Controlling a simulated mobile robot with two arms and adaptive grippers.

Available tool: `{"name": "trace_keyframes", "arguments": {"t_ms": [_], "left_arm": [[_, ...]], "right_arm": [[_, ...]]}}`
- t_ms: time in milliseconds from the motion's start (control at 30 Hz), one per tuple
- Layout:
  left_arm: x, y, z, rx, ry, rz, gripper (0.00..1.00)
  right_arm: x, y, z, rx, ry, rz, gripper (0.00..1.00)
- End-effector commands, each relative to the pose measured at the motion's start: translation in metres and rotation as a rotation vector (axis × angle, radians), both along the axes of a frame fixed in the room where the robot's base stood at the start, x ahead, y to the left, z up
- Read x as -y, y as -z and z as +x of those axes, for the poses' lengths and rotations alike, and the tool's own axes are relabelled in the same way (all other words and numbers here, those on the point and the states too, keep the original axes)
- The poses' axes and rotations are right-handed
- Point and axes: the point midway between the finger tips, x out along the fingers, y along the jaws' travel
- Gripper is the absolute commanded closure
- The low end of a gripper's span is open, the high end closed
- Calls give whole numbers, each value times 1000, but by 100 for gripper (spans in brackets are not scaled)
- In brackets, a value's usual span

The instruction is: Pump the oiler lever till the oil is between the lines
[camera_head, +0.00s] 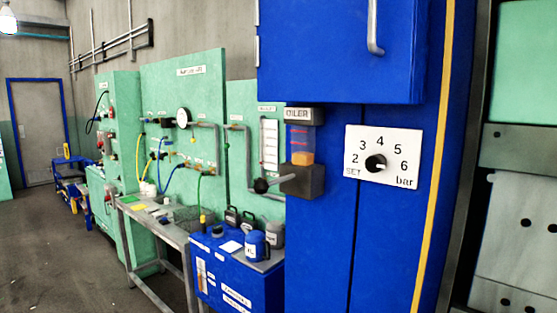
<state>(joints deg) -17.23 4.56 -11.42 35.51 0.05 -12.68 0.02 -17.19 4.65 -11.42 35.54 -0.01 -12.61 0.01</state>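The oiler (304,114) is mounted on the blue press, right of centre in the head view, with its name plate on the top block. Its clear reservoir (300,137) has red lines on it. Orange oil (302,158) fills the bottom part, and its surface appears below the red lines. A dark block (303,181) forms the base. The oiler lever (274,183) sticks out to the left from this block, slightly downward, and ends in a black ball knob (261,186). Neither of my grippers is in view.
A pressure dial (376,163) on a white plate sits right of the oiler. A blue cabinet door with a handle (373,28) juts out above. A blue cart (237,279) with cans and a grey bench (150,219) stand lower left.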

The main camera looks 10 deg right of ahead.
Motion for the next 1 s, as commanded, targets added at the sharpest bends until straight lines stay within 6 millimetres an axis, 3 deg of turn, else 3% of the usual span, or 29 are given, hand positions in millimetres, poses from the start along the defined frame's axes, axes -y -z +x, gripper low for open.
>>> {"name": "trace_keyframes", "arguments": {"t_ms": [267, 567, 1000], "left_arm": [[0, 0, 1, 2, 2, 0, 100], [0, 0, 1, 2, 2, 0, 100], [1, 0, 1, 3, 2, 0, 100]], "right_arm": [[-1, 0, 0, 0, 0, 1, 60], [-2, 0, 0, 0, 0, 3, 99], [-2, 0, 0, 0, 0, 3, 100]]}}
